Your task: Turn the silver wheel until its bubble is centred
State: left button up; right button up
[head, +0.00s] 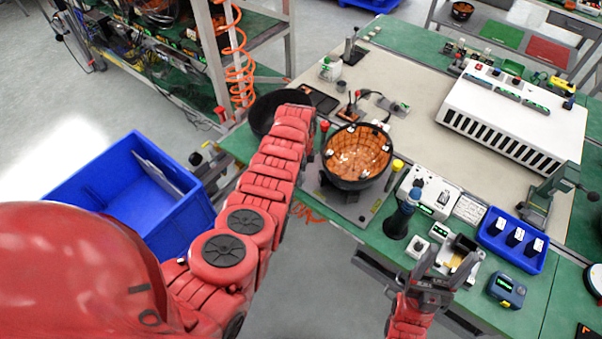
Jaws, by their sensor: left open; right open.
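I cannot make out a silver wheel or its bubble in the head view; either may be hidden or too small to tell. My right gripper (447,258) is open at the front of the green bench (384,240), with its dark fingers apart in front of a small grey device with a yellowish centre. My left arm reaches up from the lower left to the bench's left part. Its links cover its far end, so I do not see the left fingers.
A black bowl with an orange inside (357,153) stands on a grey plate. A dark bowl (262,112) is partly behind my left arm. A blue tray (512,246) and a blue meter (506,290) are right of my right gripper. A white vented box (510,105) stands farther back.

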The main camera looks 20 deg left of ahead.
pick_arm(q)
jog(key=shift+f, duration=0.2)
grip_shut()
dwell(0.4)
jog(key=shift+n, duration=0.3)
